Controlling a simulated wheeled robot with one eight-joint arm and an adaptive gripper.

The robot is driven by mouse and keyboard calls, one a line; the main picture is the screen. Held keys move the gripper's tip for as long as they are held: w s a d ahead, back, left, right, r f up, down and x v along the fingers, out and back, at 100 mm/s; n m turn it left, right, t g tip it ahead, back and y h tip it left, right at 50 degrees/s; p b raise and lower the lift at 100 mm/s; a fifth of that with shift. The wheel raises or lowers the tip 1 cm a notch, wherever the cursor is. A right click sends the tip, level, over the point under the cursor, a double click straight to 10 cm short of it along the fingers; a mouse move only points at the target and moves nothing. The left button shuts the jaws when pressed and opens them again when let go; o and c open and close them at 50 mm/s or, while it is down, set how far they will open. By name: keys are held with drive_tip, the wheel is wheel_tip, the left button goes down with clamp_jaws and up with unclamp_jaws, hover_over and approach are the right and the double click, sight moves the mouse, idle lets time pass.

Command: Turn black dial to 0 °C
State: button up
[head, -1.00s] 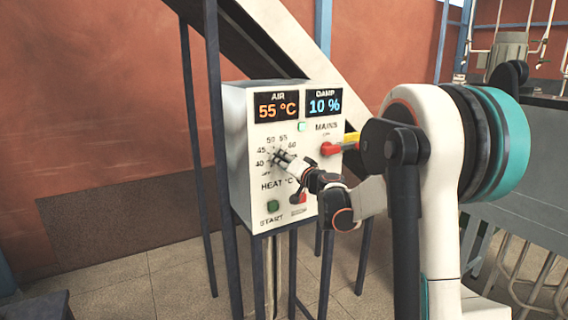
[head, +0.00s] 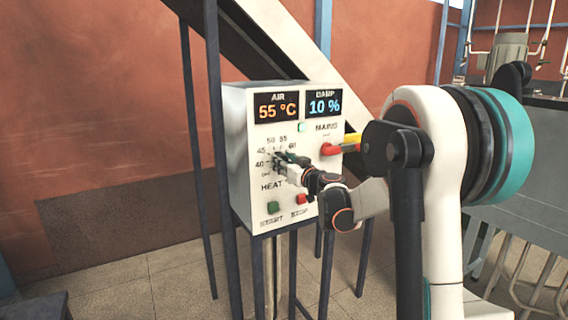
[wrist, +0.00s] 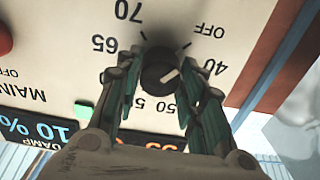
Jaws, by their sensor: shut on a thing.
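The black dial (wrist: 157,68) sits on the panel face in the wrist view, with a white mark on it. Numbers from 40 to 70 and the word OFF ring it. The mark's exact reading is hard to tell. My gripper (wrist: 162,76) has one finger on each side of the dial and is shut on it. In the head view my gripper (head: 287,162) is at the HEAT dial and hides most of it. The AIR display (head: 277,107) reads 55 °C.
The white control box (head: 236,150) also carries a red and yellow MAINS switch (head: 332,149) close above my wrist, a green START button (head: 273,207) and a red STOP button (head: 302,199) below. The DAMP display (head: 324,104) reads 10 %.

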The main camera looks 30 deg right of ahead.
idle(0.3)
drive_tip(key=o, duration=1.1)
drive_tip(key=s, duration=1.2)
drive_tip(key=shift+d, duration=0.2)
